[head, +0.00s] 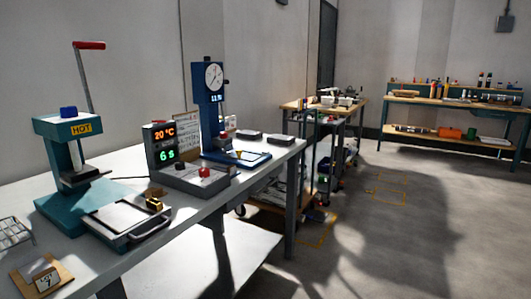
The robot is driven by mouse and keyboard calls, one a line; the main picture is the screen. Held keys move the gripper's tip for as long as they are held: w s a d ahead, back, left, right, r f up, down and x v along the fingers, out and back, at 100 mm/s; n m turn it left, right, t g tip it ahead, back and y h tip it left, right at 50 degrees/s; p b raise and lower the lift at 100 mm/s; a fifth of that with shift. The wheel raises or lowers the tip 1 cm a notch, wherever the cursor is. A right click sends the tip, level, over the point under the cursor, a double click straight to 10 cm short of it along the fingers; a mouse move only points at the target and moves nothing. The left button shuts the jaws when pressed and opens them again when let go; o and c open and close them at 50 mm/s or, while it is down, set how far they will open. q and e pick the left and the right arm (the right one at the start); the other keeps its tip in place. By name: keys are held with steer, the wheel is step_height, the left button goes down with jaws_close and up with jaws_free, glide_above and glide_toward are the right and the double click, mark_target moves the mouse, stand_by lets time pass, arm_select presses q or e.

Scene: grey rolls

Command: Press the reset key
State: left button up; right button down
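A controller with a dark display panel (161,146) stands on the white table, left of centre. I cannot read a label that tells which control is the reset key. Neither of my grippers is in view.
A teal press marked HOT (82,128) with a red-handled lever stands at left, a metal tray (126,222) before it. A LOT card (44,281) lies at front left. Open floor (400,245) is at right.

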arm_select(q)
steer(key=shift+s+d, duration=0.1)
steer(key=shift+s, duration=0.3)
